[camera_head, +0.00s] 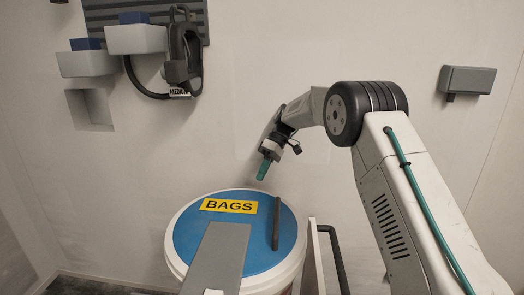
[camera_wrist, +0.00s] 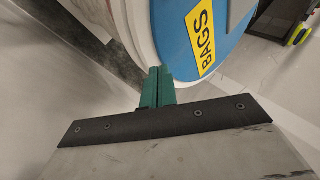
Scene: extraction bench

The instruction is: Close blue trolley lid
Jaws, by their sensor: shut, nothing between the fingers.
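The blue lid (camera_head: 190,240) is round, with a yellow BAGS label (camera_head: 229,206) and a dark bar (camera_head: 276,223) across its right side. It appears to lie flat within the white rim of the round trolley bin (camera_head: 175,258). The lid also shows in the wrist view (camera_wrist: 177,45), beyond my fingers. My gripper (camera_head: 263,172) has teal fingers, shut and empty. It hangs behind and above the lid's far edge, apart from it in the head view. In the wrist view the fingertips (camera_wrist: 158,72) overlap the bin's rim; I cannot tell whether they touch.
A grey plate (camera_head: 218,258) covers the lid's near middle. A dark rail (camera_head: 335,255) stands right of the bin. On the back wall are pale boxes (camera_head: 137,39), a black hose device (camera_head: 184,55) and a grey box (camera_head: 467,79). The space above the lid is clear.

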